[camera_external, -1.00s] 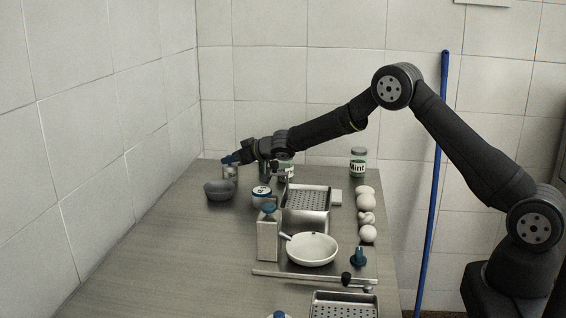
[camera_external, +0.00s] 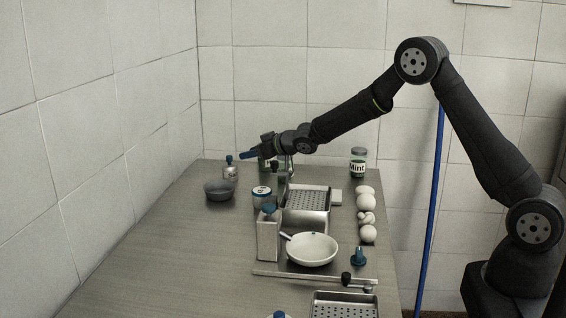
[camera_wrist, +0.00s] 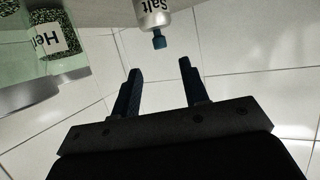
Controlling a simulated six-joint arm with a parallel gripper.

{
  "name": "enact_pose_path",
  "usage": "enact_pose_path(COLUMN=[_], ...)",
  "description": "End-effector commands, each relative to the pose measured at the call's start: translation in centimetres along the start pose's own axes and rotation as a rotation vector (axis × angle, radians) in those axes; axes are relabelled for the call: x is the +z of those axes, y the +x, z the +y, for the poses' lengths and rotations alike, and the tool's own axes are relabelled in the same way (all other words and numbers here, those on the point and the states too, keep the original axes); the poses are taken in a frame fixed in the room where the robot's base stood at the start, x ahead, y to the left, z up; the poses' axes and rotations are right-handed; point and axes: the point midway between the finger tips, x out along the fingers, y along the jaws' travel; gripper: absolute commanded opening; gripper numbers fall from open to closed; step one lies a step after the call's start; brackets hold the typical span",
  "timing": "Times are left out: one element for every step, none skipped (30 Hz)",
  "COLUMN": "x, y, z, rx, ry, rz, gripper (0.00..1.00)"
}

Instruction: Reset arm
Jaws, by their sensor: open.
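My gripper (camera_external: 249,154) is above the far end of the table, its blue fingers pointing left. In the wrist view my gripper (camera_wrist: 158,90) shows two dark blue fingers spread apart with nothing between them. A salt shaker (camera_wrist: 153,14) with a blue tip is just beyond the fingertips, apart from them. In the external view the salt shaker (camera_external: 230,172) stands upright on the table, below and left of the fingers.
A grey bowl (camera_external: 220,192) is in front of the shaker. A herb jar (camera_wrist: 55,35) is near the gripper. Perforated trays (camera_external: 306,222), a white pan (camera_external: 312,249), a carton (camera_external: 268,238), a mint jar (camera_external: 358,162) and several round white items (camera_external: 366,203) stand rightward. The table's left front (camera_external: 170,260) is clear.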

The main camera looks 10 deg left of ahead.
Motion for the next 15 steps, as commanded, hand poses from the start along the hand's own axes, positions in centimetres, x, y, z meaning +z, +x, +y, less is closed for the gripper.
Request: enact_pose_path(x=[0.0,0.0,0.0,0.0,0.0,0.0,0.0,0.0,0.0,0.0,0.0,0.1,0.1,0.1,0.1], y=[0.0,0.0,0.0,0.0,0.0,0.0,0.0,0.0,0.1,0.1,0.3,0.5,0.7,1.0,1.4], z=[0.0,0.0,0.0,0.0,0.0,0.0,0.0,0.0,0.0,0.0,0.0,0.0,0.0,0.0,0.0], rx=[0.000,0.000,0.000,0.000,0.000,0.000,0.000,0.000,0.000,0.000,0.000,0.000,0.000,0.000,0.000], ry=[0.000,0.000,0.000,0.000,0.000,0.000,0.000,0.000,0.000,0.000,0.000,0.000,0.001,0.001,0.001], rz=[0.000,0.000,0.000,0.000,0.000,0.000,0.000,0.000,0.000,-0.001,-0.001,-0.001,-0.001,-0.001,-0.002], gripper=[0.41,0.41,0.41,0.41,0.41,0.41,0.41,0.41,0.41,0.41,0.41,0.41,0.41,0.41,0.41])
